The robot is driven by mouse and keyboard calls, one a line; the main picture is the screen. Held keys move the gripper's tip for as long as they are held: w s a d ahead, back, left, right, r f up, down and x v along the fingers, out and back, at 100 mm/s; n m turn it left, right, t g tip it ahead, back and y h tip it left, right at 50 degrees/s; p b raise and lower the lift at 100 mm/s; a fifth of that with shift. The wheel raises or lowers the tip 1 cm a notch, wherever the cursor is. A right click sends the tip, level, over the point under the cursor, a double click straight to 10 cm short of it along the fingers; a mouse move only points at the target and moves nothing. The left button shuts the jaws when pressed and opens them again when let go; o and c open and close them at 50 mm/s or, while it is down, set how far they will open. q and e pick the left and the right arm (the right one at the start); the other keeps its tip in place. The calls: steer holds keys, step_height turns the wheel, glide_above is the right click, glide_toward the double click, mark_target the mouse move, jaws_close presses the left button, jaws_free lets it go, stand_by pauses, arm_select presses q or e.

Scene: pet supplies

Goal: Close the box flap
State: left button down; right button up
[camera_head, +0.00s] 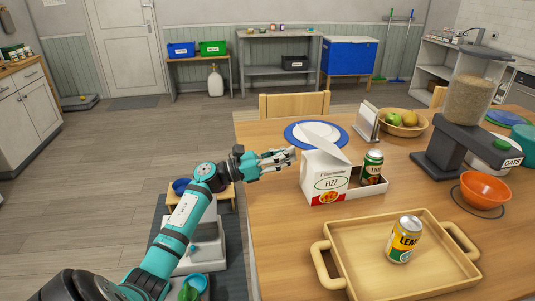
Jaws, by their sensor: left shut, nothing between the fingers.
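The box is a white and red FIZZ carton (327,184) on the wooden table, with a low open section on its right side. Its white flap (327,142) stands up and tilts above the top of the box. A green can (372,167) stands upright in the low section. My left gripper (291,155) is shut and empty, in the air just left of the box's upper edge and the flap. I cannot tell whether its fingertips touch the flap. My right gripper is not in view.
A wooden tray (332,267) holding a yellow can (404,240) lies in front of the box. A blue-rimmed plate (291,139) and a napkin holder (366,122) are behind it. An orange bowl (484,190) and an oats dispenser (455,135) are on the right.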

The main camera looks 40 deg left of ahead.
mark_target(311, 138)
arm_select(q)
steer(key=r, duration=0.2)
steer(key=w+d+r+p, duration=0.1)
steer(key=shift+w, duration=0.15)
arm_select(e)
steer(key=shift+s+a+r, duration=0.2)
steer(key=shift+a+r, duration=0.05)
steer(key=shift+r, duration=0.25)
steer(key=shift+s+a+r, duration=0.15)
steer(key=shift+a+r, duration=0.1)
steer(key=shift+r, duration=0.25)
arm_select(q)
steer(key=shift+r, duration=0.1)
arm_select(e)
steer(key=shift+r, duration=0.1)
